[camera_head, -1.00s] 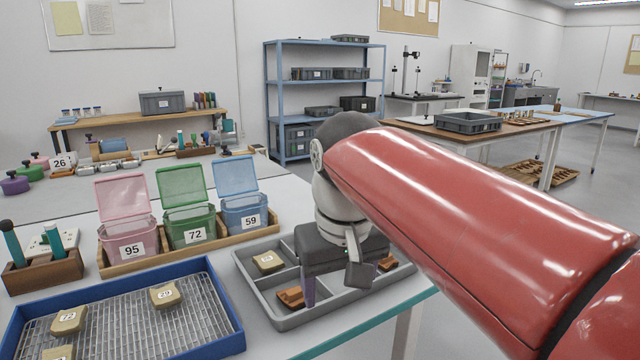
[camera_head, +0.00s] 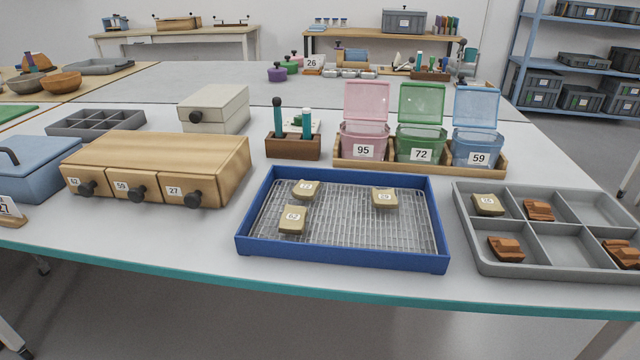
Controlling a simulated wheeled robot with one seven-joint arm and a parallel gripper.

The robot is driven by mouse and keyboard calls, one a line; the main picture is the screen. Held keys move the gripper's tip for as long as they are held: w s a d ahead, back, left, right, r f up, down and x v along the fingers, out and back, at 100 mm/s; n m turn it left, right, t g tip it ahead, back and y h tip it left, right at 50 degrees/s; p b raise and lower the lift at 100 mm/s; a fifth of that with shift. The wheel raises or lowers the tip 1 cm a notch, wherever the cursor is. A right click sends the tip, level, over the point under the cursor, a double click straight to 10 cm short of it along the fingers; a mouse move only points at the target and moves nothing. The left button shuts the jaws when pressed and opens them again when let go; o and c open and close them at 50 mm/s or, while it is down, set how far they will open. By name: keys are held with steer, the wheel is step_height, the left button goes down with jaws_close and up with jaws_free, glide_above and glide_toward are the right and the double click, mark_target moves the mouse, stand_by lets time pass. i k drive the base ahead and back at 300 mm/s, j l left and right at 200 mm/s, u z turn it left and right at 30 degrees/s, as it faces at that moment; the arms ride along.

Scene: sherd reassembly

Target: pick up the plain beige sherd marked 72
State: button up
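Three plain beige sherds lie on the wire rack of the blue tray (camera_head: 345,260). The back-left sherd (camera_head: 306,189) carries a small label that is hard to read now; the sherd in its place reads 72 in the earlier view. The sherd in front of it (camera_head: 292,220) has a label that looks like 62. The sherd to the right (camera_head: 384,198) looks marked 29. All three lie apart from one another. My gripper is out of view.
A grey divided tray (camera_head: 566,270) at right holds a beige sherd (camera_head: 488,205) and several brown pieces. Lidded tubs stand behind in a wooden holder (camera_head: 430,168): pink 95, green 72 (camera_head: 421,140), blue 59, lids open. A wooden drawer box (camera_head: 165,160) stands left.

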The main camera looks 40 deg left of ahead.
mark_target(305, 190)
steer(key=u, duration=1.8)
